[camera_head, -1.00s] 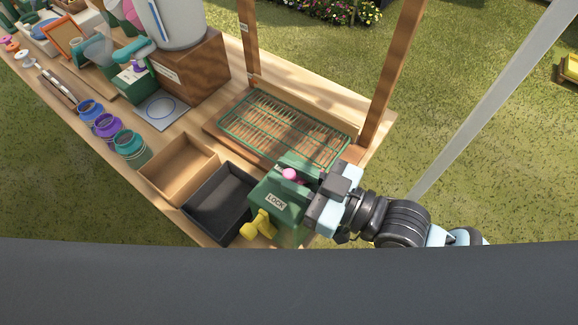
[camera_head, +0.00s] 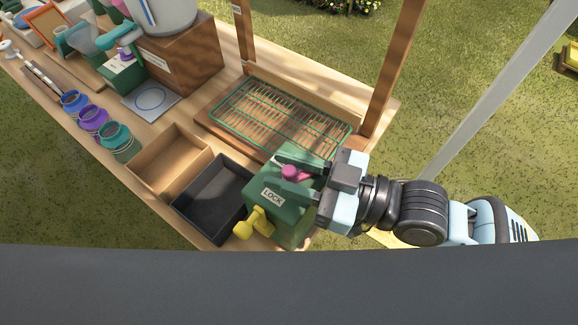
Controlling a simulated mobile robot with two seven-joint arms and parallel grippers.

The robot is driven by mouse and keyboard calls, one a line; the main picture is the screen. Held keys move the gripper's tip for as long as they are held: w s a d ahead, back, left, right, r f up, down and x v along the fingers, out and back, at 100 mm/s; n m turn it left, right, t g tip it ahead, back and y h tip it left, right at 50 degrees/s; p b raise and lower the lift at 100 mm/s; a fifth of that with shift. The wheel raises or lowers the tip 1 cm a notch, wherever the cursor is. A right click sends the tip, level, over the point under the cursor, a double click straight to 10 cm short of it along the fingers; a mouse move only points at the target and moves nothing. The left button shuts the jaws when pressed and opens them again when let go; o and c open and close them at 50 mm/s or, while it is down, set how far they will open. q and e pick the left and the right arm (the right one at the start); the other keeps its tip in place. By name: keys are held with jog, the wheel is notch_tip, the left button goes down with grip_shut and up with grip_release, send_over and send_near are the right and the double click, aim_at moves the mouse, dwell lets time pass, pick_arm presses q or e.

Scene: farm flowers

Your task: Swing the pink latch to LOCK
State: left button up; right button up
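The pink latch (camera_head: 291,172) shows as a round pink knob on top of a green box (camera_head: 267,213) with a white LOCK label (camera_head: 272,197) on its face. A yellow handle (camera_head: 254,224) sticks out of the box's front. Whether the fingers press on the knob cannot be told. The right gripper hides part of the box top. My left gripper is not in view.
A black tray (camera_head: 181,207) and a wooden tray (camera_head: 133,166) stand left of the box. A green wire rack (camera_head: 232,128) lies behind it. A wooden post (camera_head: 392,70) rises behind my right arm. Several jars (camera_head: 113,135) line the table's front edge at left.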

aim_at(294, 176)
jog(key=shift+o, duration=0.6)
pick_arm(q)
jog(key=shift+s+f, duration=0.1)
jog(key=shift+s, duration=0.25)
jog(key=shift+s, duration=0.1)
pick_arm(e)
jog(key=shift+d, duration=0.1)
jog(key=shift+s+d+f, duration=0.15)
jog(key=shift+s+d, duration=0.05)
jog(key=shift+d, duration=0.4)
jog(key=b+v, duration=0.2)
jog(key=v, duration=0.2)
jog(key=shift+d, duration=0.1)
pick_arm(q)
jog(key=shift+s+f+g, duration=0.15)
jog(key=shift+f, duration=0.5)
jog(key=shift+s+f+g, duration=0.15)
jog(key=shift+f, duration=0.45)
pick_arm(e)
jog(key=shift+v, duration=1.1)
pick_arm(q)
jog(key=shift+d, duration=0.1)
pick_arm(e)
jog(key=shift+s, duration=0.1)
